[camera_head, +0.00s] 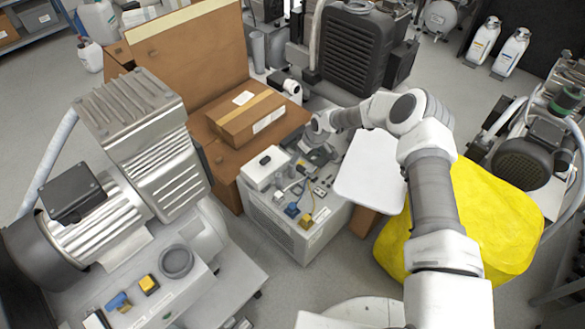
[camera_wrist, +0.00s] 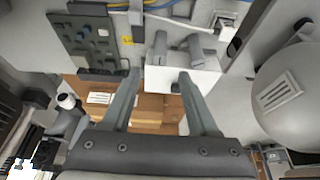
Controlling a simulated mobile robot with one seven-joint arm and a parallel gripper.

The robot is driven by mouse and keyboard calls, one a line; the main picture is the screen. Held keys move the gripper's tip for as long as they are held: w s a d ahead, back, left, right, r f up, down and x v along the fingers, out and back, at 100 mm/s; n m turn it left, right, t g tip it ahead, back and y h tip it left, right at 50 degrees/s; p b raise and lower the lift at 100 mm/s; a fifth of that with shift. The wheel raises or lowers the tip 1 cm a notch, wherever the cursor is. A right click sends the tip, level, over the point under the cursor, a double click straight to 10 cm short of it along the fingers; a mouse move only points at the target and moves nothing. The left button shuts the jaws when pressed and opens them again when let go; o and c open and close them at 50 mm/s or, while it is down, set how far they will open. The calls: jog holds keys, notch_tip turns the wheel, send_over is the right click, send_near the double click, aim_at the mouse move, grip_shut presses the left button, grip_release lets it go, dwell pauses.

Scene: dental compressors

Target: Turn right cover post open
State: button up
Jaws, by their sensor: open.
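The grey compressor unit (camera_head: 285,230) stands in the middle of the head view, with its controls and fittings on top. In the wrist view a white block (camera_wrist: 208,79) carries two grey posts, a left one (camera_wrist: 160,46) and a right one (camera_wrist: 197,47). I cannot tell for sure which is the right cover post. My gripper (camera_wrist: 160,75) is open, its fingers apart on either side of part of the block, with nothing clearly held. Contact cannot be judged. In the head view my gripper (camera_head: 318,152) is over the back of the unit, and the posts are not clear there.
A white panel (camera_head: 368,170) stands right of the unit, with a yellow bag (camera_head: 490,215) beyond it. A cardboard box (camera_head: 247,115) lies behind the unit. A large motor compressor (camera_head: 110,215) fills the left. In the wrist view, a dark control panel (camera_wrist: 90,42) and cables (camera_wrist: 145,6) are close by.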

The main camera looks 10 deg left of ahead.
aim_at(291, 169)
jog(key=b+x, duration=0.3)
jog(key=x, duration=0.7)
jog(key=shift+c, duration=0.2)
grip_shut()
